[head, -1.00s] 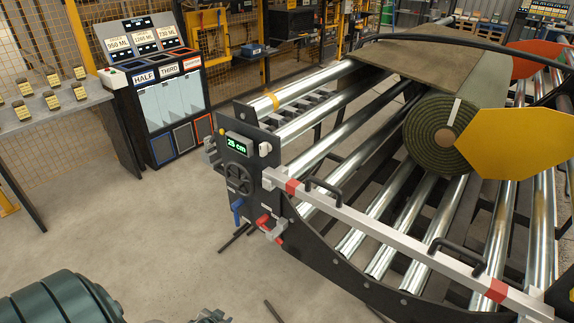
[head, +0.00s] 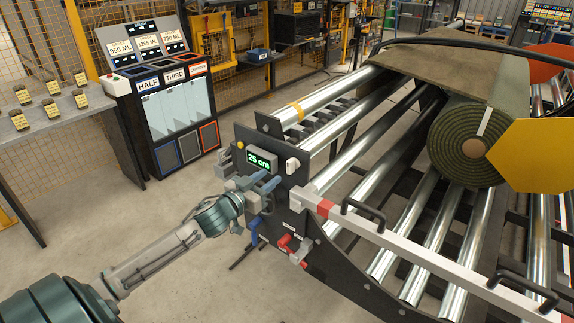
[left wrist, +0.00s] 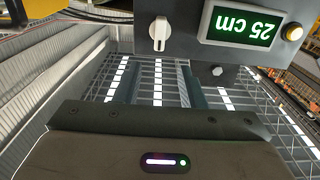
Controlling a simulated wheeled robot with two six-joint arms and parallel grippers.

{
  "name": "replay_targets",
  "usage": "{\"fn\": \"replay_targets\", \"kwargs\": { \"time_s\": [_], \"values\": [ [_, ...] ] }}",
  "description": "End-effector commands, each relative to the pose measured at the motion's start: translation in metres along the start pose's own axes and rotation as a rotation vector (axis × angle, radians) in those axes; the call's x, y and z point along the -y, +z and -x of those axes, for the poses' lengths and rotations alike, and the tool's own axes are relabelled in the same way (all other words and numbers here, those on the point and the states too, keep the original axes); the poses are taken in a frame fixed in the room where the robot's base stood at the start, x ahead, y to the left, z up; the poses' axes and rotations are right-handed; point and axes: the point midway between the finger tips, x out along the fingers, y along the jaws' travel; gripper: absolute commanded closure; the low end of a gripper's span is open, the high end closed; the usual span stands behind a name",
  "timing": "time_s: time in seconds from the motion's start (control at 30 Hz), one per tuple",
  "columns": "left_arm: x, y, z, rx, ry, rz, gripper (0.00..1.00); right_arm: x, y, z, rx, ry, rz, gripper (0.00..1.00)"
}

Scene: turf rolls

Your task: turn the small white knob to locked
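The small white knob (head: 293,165) is on the machine's dark end panel, right of the green "25 cm" display (head: 262,160). In the left wrist view the panel appears upside down. There the white knob (left wrist: 159,33) has its narrow grip running up and down the picture, left of the display (left wrist: 241,26). Any lock marking is too small to read. My left gripper (head: 262,183) is in front of the panel, below the display and left of the knob, apart from the knob. Its two fingers (left wrist: 160,84) are spread with nothing between them. My right gripper is not in view.
A blue lever (head: 254,228) and red clamp handle (head: 288,243) are low on the panel. A white bar (head: 400,243) with black handles runs rightward. A turf roll (head: 470,145) lies on steel rollers. Floor left of the machine is clear.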

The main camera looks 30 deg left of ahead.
Motion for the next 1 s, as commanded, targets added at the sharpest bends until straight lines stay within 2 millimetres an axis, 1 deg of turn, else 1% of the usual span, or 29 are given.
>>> {"fn": "replay_targets", "kwargs": {
  "time_s": [0.17,0.37,0.57,0.73,0.9,1.0],
  "values": [
    [-0.001,-0.001,-0.015,-0.005,0.002,0.006,0.64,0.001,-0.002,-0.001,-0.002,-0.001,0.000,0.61],
    [-0.001,0.000,-0.034,-0.004,0.000,0.005,0.64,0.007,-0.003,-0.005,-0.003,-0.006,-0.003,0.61],
    [-0.001,0.000,-0.059,-0.004,0.000,0.006,0.64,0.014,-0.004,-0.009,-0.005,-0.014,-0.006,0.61],
    [-0.001,0.000,-0.078,-0.004,0.001,0.005,0.64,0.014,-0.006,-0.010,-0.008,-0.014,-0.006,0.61],
    [-0.001,0.000,-0.090,-0.002,0.003,0.003,0.64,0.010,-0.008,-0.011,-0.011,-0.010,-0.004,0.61],
    [-0.001,0.000,-0.092,-0.001,0.003,0.000,0.64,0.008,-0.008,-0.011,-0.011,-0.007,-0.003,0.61]
  ]
}}
